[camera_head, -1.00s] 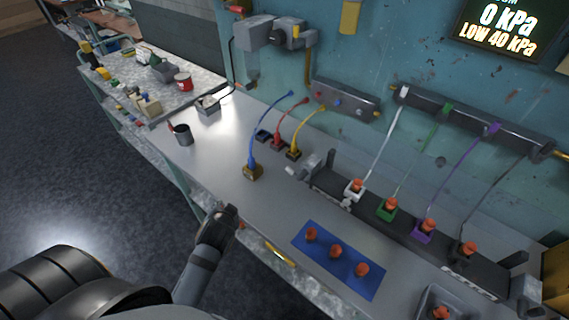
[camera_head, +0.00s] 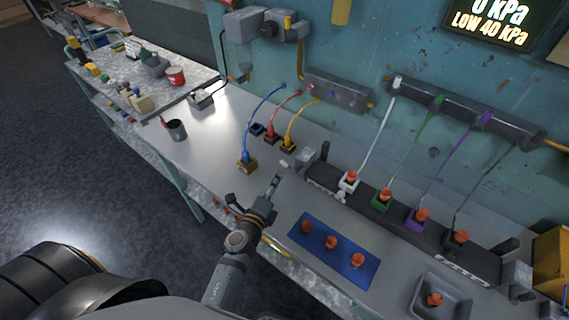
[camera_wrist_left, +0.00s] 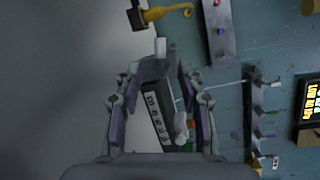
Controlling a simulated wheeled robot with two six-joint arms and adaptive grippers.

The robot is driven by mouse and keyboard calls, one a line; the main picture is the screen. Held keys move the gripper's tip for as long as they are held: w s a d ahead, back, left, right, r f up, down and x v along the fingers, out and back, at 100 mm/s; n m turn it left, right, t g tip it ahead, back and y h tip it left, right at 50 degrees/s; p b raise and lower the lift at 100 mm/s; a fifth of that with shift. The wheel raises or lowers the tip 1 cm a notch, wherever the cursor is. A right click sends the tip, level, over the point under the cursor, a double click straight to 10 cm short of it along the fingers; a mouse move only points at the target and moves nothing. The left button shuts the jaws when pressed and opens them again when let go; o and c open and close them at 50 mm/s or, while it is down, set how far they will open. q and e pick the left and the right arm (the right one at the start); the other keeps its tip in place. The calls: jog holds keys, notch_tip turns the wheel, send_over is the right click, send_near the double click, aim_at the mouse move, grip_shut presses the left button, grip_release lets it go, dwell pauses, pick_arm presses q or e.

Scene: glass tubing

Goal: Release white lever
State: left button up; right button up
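A white block (camera_head: 349,178) with an orange-red top sits at the near-left end of the dark rail (camera_head: 443,258), with a white tube rising from it. Small white parts at its front edge look like the lever, but its position is unclear. My left gripper (camera_head: 254,190) is open and empty over the table's front edge, left of the rail and apart from it. In the left wrist view, the gripper (camera_wrist_left: 160,75) has its fingers spread, with the rail (camera_wrist_left: 158,118) beyond and between them. A white part (camera_wrist_left: 181,128) shows near the right finger. My right gripper is out of view.
Green (camera_head: 381,199), purple (camera_head: 416,217) and dark (camera_head: 457,241) stations follow along the rail. A blue mat (camera_head: 318,270) with three orange-red pieces lies in front. A grey tray (camera_head: 462,290) stands at right.

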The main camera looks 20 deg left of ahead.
aim_at(285, 162)
pick_arm(q)
jog(key=w, duration=0.6)
jog(key=w+f, duration=0.1)
jog(key=w, duration=0.2)
jog(key=shift+d, duration=0.25)
grip_shut()
